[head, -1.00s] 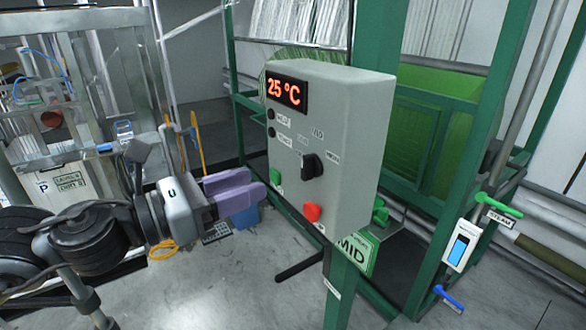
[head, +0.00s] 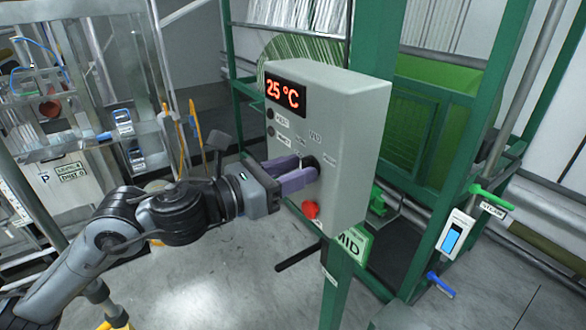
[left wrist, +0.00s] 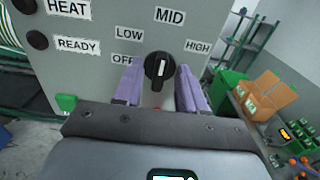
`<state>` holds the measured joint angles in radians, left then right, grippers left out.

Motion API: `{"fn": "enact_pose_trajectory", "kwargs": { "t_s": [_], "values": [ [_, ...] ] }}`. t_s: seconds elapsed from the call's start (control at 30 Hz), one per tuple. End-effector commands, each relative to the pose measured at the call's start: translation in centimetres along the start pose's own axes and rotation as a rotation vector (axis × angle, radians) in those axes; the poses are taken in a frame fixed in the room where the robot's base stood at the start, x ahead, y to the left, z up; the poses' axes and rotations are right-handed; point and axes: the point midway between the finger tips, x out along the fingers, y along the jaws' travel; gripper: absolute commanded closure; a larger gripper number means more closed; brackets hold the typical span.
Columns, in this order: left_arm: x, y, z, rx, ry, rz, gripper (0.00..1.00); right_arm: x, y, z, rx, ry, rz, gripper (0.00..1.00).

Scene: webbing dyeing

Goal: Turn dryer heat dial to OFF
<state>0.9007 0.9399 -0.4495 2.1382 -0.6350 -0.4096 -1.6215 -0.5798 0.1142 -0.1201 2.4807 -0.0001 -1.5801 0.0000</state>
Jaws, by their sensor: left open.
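The grey dryer control box (head: 350,130) shows a red "25 °C" display (head: 285,93). In the head view the dial (head: 313,163) is partly hidden by my fingers. My left gripper (head: 298,175) is open, with its purple fingers on either side of the dial; they also show in the left wrist view (left wrist: 159,90). I cannot tell whether they touch it. My right gripper is not in view.
A red button (head: 310,209) is just below my fingers on the box. A green button (left wrist: 67,103) is at lower left of the panel. Green frame posts (head: 345,280) stand under and behind the box. Open floor (head: 220,270) lies in front.

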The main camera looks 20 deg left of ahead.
Motion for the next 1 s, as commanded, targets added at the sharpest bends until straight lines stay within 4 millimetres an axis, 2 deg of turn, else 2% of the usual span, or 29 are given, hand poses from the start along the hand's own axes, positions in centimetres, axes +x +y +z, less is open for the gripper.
{"fn": "enact_pose_trajectory", "kwargs": {
  "t_s": [0.13, 0.4, 0.73, 1.0],
  "values": [
    [-0.01, 0.0, 0.0, 0.0, 0.0, 0.0, 0.61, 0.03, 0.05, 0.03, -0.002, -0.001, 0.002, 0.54],
    [-0.03, 0.0, 0.01, 0.0, 0.0, 0.0, 1.0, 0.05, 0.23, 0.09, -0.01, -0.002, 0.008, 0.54],
    [-0.04, 0.0, 0.02, -0.019, -0.001, 0.0, 1.0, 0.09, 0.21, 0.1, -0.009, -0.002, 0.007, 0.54],
    [-0.03, 0.04, 0.01, -0.143, -0.001, -0.001, 1.0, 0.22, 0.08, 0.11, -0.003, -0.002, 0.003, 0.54]
  ]
}}
